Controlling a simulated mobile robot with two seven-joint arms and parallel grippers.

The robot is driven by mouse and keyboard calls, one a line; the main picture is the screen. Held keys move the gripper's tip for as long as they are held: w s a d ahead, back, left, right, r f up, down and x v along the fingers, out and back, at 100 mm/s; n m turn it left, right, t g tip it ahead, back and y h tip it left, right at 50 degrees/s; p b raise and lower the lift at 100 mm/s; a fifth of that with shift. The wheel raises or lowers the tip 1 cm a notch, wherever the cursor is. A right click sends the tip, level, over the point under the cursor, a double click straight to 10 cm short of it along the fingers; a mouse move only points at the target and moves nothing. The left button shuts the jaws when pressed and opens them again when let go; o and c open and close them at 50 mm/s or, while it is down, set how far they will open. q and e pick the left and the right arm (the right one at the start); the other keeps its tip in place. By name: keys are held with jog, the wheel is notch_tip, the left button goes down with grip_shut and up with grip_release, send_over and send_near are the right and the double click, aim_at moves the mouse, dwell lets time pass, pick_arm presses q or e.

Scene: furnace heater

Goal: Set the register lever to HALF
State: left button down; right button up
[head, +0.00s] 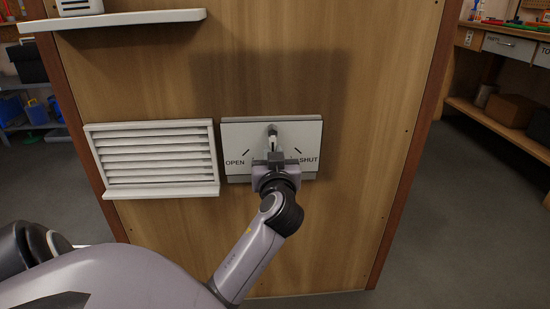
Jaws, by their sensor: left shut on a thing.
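The register lever (271,134) stands out from a white plate (303,131) on the wooden panel. The plate reads OPEN at its lower left and SHUT at its lower right, with a dark slanted mark by each word. My left gripper (272,152) is in front of the plate and shut on the lever. The lever lies near the middle, between the two words. The gripper hides the lever's lower part and the middle bottom of the plate, so a HALF label cannot be seen. My right gripper is not in view.
A white louvred vent (155,158) is fixed to the panel just left of the plate. A white shelf (125,19) juts out above it. The panel right of the plate is bare. A workbench (505,45) stands at the far right.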

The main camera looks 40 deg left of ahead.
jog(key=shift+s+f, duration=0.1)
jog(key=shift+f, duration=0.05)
pick_arm(q)
jog(key=c, duration=1.1)
grip_release()
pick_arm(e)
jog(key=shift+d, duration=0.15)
